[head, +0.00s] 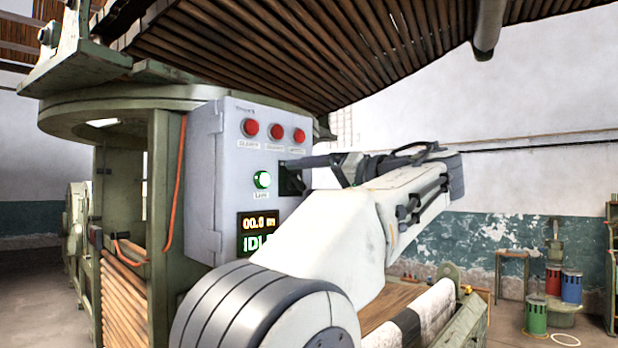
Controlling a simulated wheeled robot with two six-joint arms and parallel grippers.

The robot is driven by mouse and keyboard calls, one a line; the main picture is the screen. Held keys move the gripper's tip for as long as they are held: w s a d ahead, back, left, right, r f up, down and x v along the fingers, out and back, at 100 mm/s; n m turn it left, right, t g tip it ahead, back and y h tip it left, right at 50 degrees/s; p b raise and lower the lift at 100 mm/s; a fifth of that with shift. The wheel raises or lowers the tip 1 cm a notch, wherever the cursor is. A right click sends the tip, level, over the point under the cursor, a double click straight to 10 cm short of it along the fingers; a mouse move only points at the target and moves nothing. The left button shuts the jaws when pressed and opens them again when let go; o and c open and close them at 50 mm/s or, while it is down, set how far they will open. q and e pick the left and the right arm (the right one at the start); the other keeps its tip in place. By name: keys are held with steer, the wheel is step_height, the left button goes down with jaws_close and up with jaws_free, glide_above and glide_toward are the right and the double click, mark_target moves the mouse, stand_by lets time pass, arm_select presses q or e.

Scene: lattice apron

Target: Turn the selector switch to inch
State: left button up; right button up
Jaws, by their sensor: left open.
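The grey control box (205,165) hangs on the green machine frame, its front facing right. A dark square plate (284,184), likely the selector switch's, shows on its front right of the lit green button (262,179). My left gripper (300,175) is open, with its dark fingers at this plate and pointing left toward the box. The fingers and arm cover most of the plate, so the knob's setting and the inch mark cannot be read. I cannot tell whether the fingers touch the knob. My right gripper is not in view.
Three red lamps or buttons (276,131) sit in a row above the plate. A display (258,233) below shows "00.0 m" and part of "IDLE". Slatted wood (290,45) hangs overhead. Drums (536,315) and a stool (512,262) stand far right.

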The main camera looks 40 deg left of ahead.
arm_select(q)
jaws_close()
steer(key=m+p, duration=0.1)
steer(key=m, duration=0.3)
steer(key=m+p, duration=0.1)
steer(key=m, duration=0.4)
steer(key=m+p, duration=0.1)
steer(key=m, duration=0.3)
steer(key=shift+f+m, duration=0.25)
steer(key=shift+m, duration=0.05)
steer(key=shift+f+m+p, duration=0.15)
steer(key=shift+m+p, duration=0.95)
steer(key=shift+m, duration=1)
